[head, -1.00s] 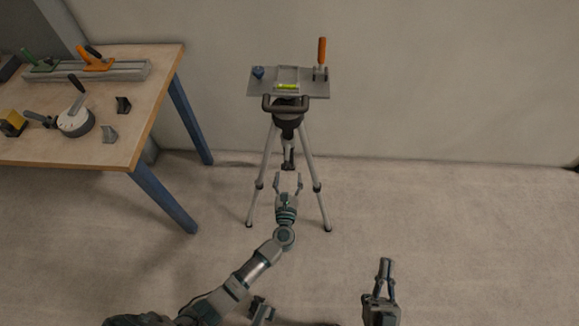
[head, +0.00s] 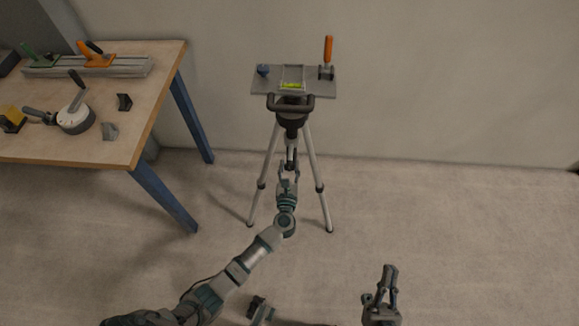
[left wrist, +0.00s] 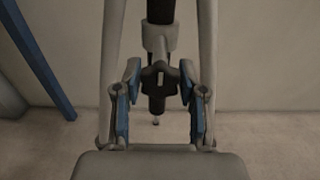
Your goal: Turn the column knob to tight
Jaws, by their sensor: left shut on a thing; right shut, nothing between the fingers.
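The tripod (head: 312,160) stands upright on the floor, with its centre column under the head. The dark column knob (left wrist: 157,88) shows in the left wrist view on the lower part of the column. My left gripper (head: 289,171) reaches between the tripod legs at the column. In the head view the knob is mostly hidden by the gripper. My right gripper (head: 390,268) is shut and empty at the lower right, away from the tripod.
A tilting plate (head: 265,87) with a yellow-green level (head: 291,86), a blue knob (head: 263,70) and an orange-handled lever (head: 328,50) tops the tripod. A workbench (head: 75,150) with tools stands at the left. The floor to the right is clear.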

